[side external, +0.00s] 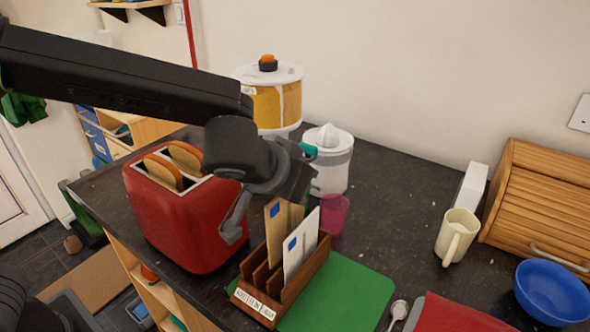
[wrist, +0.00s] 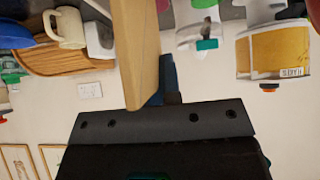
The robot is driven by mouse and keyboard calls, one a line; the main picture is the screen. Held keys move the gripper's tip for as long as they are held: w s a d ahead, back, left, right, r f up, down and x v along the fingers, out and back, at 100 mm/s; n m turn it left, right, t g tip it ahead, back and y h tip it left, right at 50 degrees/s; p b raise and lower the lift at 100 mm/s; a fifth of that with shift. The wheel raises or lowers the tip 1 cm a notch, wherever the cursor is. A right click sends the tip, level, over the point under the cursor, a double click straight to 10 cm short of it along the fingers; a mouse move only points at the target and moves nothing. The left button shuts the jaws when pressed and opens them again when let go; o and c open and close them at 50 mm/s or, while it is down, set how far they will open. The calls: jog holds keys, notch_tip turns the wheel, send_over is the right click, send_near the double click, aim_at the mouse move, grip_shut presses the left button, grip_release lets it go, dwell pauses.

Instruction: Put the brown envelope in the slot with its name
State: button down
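In the wrist view the envelope (wrist: 145,50) is edge-on, close to the camera and beside a dark finger. My gripper (side external: 258,217) is above the rack, near the envelope's top; its near finger is spread to the left, apart from the envelope. The far finger is mostly hidden. A white envelope (side external: 300,246) stands in the rack to the right. The rack's front label is too small to read surely.
A red toaster (side external: 190,225) with bread stands close left of the gripper. A green mat (side external: 350,298) lies by the rack. A pink cup (side external: 334,212) and a white juicer (side external: 330,165) stand behind. A cream mug (side external: 457,237) and blue bowl (side external: 551,290) are farther right.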

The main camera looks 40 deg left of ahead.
aim_at(303, 208)
jog(key=shift+f, duration=2.25)
jog(key=c, duration=1.2)
grip_release()
jog(key=shift+c, duration=0.2)
jog(key=shift+r, duration=4)
